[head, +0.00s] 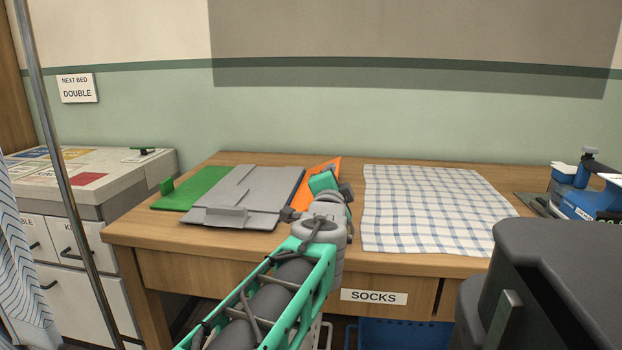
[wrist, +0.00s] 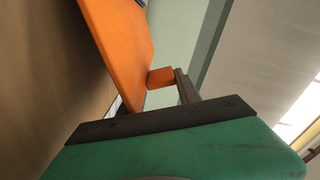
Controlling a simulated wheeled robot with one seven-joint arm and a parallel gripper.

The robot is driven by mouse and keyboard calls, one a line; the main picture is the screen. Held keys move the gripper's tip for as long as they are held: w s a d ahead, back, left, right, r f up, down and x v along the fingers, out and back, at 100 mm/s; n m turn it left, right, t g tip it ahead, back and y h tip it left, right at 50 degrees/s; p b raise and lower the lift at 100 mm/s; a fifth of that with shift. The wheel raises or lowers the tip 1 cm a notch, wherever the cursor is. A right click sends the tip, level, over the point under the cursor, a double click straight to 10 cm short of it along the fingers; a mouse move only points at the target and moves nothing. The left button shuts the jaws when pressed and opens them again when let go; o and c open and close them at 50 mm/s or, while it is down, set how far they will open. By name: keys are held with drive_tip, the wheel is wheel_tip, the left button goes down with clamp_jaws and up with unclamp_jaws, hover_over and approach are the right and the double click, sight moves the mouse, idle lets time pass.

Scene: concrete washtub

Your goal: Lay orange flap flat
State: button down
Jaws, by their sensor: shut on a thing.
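The orange flap (head: 327,163) stands tilted up at the right side of the grey folding board (head: 262,190) on the wooden table. In the wrist view the flap (wrist: 122,45) is a steep orange panel with a small orange tab (wrist: 160,77) on its edge. My gripper (head: 330,177) is at the flap and hides much of it in the head view. In the wrist view my gripper (wrist: 168,80) is shut on the flap's tab, with one dark finger clearly visible beside it.
A green flap (head: 200,187) with a tab lies low on the board's left. A checked cloth (head: 430,208) lies flat to the right. Blue and white equipment (head: 580,195) stands at the far right. A white cabinet (head: 100,178) stands left of the table.

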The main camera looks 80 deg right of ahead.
drive_tip(key=shift+f, duration=0.15)
idle(0.3)
drive_tip(key=c, duration=1)
unclamp_jaws()
drive_tip(key=shift+o, duration=0.2)
drive_tip(key=a+p, duration=0.1)
drive_tip(key=a, duration=0.6)
drive_tip(key=shift+s+p, duration=0.15)
drive_tip(key=shift+p, duration=0.2)
drive_tip(key=shift+a, duration=0.35)
drive_tip(key=shift+c, duration=0.3)
